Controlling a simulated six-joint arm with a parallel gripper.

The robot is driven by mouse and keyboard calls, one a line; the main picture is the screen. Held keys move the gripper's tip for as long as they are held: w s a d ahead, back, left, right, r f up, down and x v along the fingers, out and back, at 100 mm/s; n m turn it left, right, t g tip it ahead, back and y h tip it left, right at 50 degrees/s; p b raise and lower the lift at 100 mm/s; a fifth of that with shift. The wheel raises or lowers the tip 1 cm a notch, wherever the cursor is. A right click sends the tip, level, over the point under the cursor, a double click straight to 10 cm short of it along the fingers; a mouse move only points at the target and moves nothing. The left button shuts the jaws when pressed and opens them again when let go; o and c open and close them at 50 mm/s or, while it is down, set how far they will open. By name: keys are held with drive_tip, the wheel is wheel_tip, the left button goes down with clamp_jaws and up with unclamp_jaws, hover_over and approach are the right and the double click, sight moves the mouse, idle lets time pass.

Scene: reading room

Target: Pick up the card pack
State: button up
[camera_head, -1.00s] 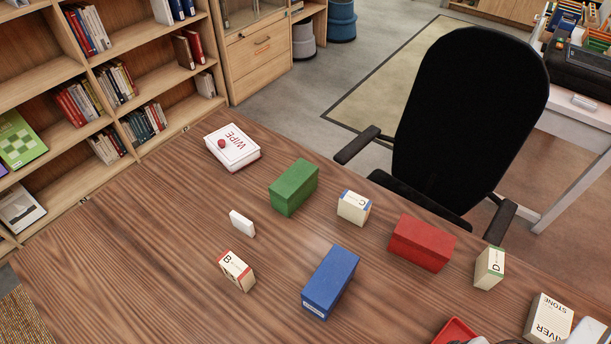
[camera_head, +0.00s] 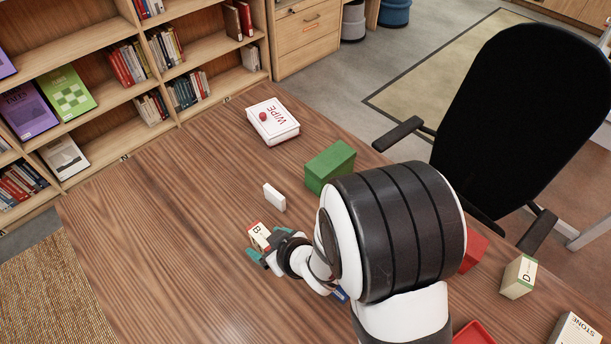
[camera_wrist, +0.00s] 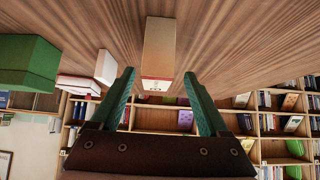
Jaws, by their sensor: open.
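A small cream card pack marked B (camera_head: 258,234), with red on its edge, stands on the wooden table near the middle left in the head view. My gripper (camera_head: 268,244) is open around or just short of this pack, with its teal fingers to either side. In the wrist view the pack (camera_wrist: 158,50) appears centred between the spread fingertips (camera_wrist: 158,75), with a gap on both sides. I cannot tell how deep it is between them. My arm hides part of the pack's lower side in the head view.
A small white block (camera_head: 274,197) stands close behind the pack. My arm covers most of a blue box (camera_head: 340,295) and a red box (camera_head: 474,252). The table's left side is clear.

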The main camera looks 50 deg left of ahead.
sight(259, 237)
drive_tip(key=x, duration=0.6)
drive_tip(key=shift+w+a+f, duration=0.15)
drive_tip(key=shift+a, duration=0.05)
clamp_jaws()
